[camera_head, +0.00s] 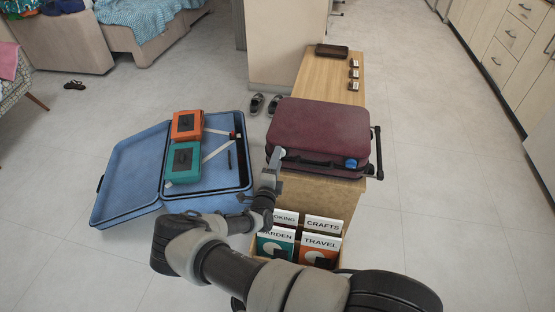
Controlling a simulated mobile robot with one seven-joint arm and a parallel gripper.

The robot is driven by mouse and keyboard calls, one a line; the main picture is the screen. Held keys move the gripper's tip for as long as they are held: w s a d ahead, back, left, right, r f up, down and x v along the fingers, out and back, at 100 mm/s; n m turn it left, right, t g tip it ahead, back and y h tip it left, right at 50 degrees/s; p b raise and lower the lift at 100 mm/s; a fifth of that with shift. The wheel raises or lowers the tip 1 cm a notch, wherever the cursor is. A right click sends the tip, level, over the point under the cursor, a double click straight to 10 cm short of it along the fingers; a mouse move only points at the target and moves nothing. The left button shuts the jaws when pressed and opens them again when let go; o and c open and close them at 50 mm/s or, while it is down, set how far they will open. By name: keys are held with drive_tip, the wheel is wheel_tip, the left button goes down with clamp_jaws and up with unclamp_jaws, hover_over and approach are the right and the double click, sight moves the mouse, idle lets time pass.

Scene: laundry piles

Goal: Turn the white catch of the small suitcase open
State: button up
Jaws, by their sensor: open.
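The small maroon suitcase (320,128) lies flat and closed on the near end of a wooden bench. Its front side faces me and has a dark handle along it, with a round blue spot (350,163) near the right end. I cannot clearly make out the white catch; the left part of the front is partly behind my gripper. My gripper (276,158) is at the suitcase's front left corner, open, with nothing visible in it. Whether it touches the suitcase cannot be told.
A blue suitcase (128,177) lies open on the floor at left, with an orange box (187,125) and a teal box (183,162) inside. Labelled folders (322,226) stand in a box below the bench's near end. A dark case (331,50) lies at the bench's far end. Floor at right is clear.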

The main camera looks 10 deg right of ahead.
drive_tip(key=p+v, duration=0.3)
drive_tip(key=v, duration=1.3)
drive_tip(key=shift+s, duration=0.35)
